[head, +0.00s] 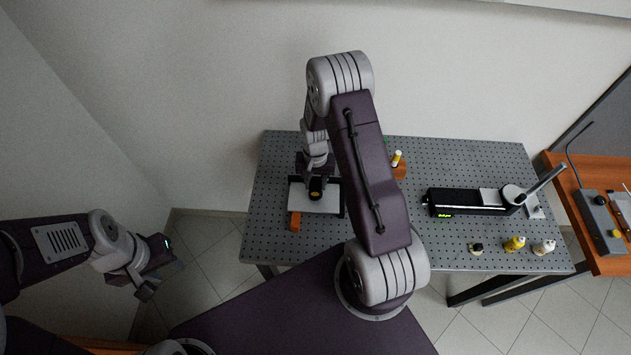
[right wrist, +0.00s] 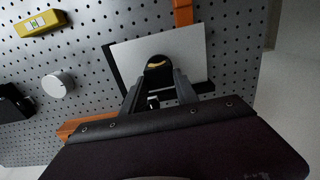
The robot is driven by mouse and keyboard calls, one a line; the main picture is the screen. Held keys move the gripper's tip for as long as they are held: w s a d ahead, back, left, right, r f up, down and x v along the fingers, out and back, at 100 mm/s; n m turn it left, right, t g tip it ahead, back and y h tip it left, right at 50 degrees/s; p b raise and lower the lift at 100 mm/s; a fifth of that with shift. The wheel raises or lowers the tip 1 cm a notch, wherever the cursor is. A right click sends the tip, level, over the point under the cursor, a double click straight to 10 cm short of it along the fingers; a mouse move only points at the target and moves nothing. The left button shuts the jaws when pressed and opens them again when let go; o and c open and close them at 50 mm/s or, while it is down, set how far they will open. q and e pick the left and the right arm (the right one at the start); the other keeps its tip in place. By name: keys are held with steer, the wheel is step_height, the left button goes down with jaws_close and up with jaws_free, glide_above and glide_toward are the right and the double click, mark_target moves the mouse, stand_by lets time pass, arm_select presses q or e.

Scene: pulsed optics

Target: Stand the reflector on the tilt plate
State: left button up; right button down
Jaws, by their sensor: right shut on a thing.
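The reflector (right wrist: 159,64) is a small dark rounded piece with a yellow mark, and it also shows in the head view (head: 316,188). My right gripper (right wrist: 160,82) is shut on it, coming in from above. It appears over the white tilt plate (right wrist: 190,47), which sits on a black frame; the plate is partly hidden by my arm in the head view (head: 302,205). I cannot tell whether the reflector touches the plate. My left gripper (head: 160,272) is open and empty, off the table at the left.
The perforated table (head: 430,170) carries a yellow piece (head: 397,158) in an orange block, a long black device (head: 465,203) and several small objects at the front right. Orange blocks flank the plate, one at its front (head: 295,222). A wooden side table (head: 590,215) stands right.

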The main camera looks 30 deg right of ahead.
steer(key=shift+f, duration=0.3)
steer(key=shift+f+b, duration=0.35)
stand_by(0.4)
steer(key=c, duration=0.9)
jaws_free()
steer(key=shift+o, duration=0.2)
step_height(320, 180, up, 9)
steer(key=shift+r+b, duration=0.1)
steer(key=shift+b, duration=0.95)
